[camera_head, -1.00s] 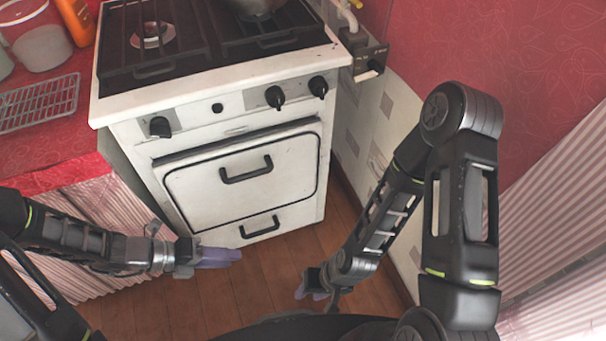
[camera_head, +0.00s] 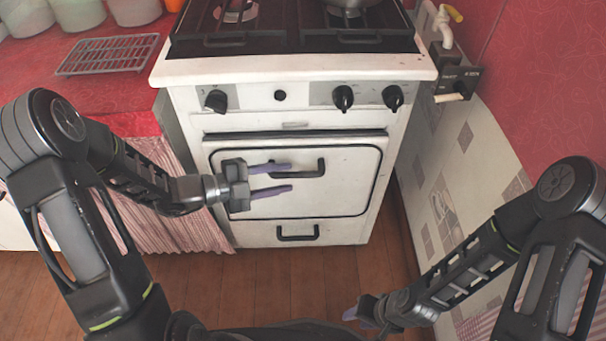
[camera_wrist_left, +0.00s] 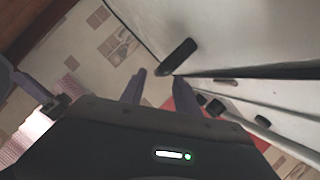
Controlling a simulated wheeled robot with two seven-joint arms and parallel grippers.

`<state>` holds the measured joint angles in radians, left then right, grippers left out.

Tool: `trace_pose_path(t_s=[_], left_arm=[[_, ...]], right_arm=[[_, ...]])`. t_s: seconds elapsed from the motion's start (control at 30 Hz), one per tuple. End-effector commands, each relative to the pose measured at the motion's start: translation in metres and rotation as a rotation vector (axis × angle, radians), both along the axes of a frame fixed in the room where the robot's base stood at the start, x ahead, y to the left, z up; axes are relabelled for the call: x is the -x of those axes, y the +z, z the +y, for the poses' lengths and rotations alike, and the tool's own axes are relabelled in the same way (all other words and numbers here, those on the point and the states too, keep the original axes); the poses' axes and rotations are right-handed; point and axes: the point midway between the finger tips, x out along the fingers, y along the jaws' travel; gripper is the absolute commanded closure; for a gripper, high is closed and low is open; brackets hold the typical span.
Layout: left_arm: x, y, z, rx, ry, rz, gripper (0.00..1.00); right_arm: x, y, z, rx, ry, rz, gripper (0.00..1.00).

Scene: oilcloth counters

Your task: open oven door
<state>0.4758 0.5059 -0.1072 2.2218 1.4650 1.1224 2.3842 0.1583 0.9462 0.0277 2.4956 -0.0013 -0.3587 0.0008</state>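The white oven door (camera_head: 345,185) is closed on the front of the stove. Its black handle (camera_head: 312,168) is a horizontal bar near the top of the door, partly covered by my left gripper's upper finger in the head view. My left gripper (camera_head: 291,178) is open, its two purple fingers pointing right in front of the door. In the left wrist view the handle (camera_wrist_left: 178,58) is ahead of the open left fingers (camera_wrist_left: 158,85), with nothing between them. My right gripper (camera_head: 349,313) is low at the bottom, away from the stove; its finger opening is unclear.
A lower drawer handle (camera_head: 297,234) sits under the door. Black knobs (camera_head: 343,98) line the panel above it. Wooden floor (camera_head: 270,285) before the stove is clear.

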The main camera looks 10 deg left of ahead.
Motion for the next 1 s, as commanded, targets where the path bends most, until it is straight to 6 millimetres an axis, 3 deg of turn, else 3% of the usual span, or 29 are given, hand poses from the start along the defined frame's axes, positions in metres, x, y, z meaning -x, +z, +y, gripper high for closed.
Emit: trace_pose_path(t_s=[0.3, 0.7, 1.0], left_arm=[[-0.025, -0.012, -0.04, 0.0, -0.004, -0.002, 0.62], [-0.031, -0.012, -0.047, -0.001, -0.002, 0.0, 0.62], [-0.031, -0.012, -0.047, -0.001, -0.002, 0.0, 0.87]], right_arm=[[0.0, -0.016, 0.0, 0.0, -0.002, 0.001, 0.64], [0.0, -0.017, 0.0, 0.0, -0.002, 0.001, 0.64], [0.0, -0.017, 0.0, 0.0, -0.002, 0.001, 0.64]])
